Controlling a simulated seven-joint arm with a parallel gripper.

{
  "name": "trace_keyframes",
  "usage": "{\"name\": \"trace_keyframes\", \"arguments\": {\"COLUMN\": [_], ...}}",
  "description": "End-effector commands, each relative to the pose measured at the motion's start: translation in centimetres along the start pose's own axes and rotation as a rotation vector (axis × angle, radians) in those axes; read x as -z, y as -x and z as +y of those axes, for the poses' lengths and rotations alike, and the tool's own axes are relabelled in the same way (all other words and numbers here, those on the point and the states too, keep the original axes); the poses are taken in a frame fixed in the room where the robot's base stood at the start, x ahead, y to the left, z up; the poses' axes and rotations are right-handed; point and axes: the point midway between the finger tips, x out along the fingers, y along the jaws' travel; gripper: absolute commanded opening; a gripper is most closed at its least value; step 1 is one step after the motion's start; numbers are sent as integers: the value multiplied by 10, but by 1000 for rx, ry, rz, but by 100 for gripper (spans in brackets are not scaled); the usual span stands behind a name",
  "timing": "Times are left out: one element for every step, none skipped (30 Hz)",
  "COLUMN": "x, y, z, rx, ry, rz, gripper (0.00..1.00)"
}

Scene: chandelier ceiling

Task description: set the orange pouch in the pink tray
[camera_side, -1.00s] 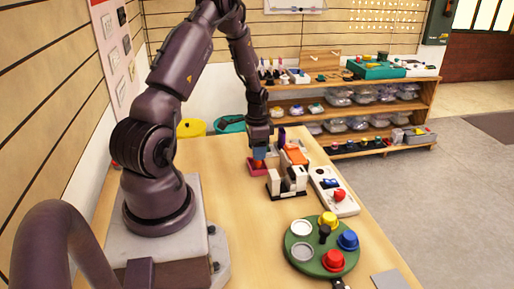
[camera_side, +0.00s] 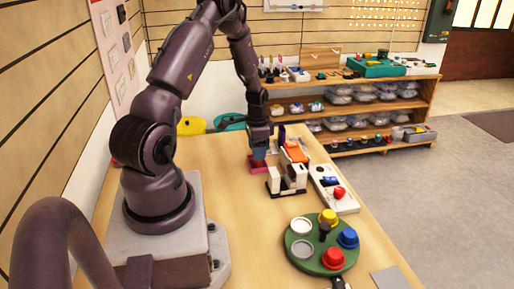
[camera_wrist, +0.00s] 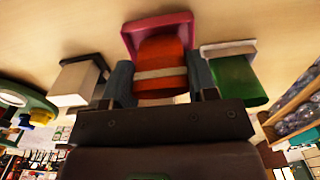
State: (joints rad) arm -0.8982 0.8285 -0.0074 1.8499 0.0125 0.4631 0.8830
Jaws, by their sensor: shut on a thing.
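In the wrist view the orange pouch (camera_wrist: 160,54), with a pale band across it, is between the two fingers of my gripper (camera_wrist: 159,72), which is shut on it. The pouch's far end is inside the pink tray (camera_wrist: 155,23), whose rim shows around it; whether it touches the tray floor cannot be told. In the side view my gripper (camera_side: 259,154) points down at the pink tray (camera_side: 257,169) on the table. The pouch is hidden there behind the fingers and tray wall.
A white-and-black block fixture (camera_side: 288,180) and another orange item (camera_side: 296,152) stand close right of the tray. A white box with a red button (camera_side: 335,190) and a green round button board (camera_side: 322,246) lie nearer. Table left of the tray is clear.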

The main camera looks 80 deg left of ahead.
Motion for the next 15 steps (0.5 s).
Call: {"name": "trace_keyframes", "arguments": {"x": [0,0,0,0,0,0,0,0,0,0,0,0,0,0,0], "y": [-1,-1,-2,-2,-2,-2,-2,-2,-2,-2,-2,-2,-2,-2,-2], "z": [0,0,0,0,0,0,0,0,0,0,0,0,0,0,0], "rx": [0,0,0,0,0,0,0,0,0,0,0,0,0,0,0], "ry": [0,0,0,0,0,0,0,0,0,0,0,0,0,0,0], "rz": [0,0,0,0,0,0,0,0,0,0,0,0,0,0,0], "gripper": [28,28,28,28,28,28,28,28,28,28,28,62,69,76,82]}}
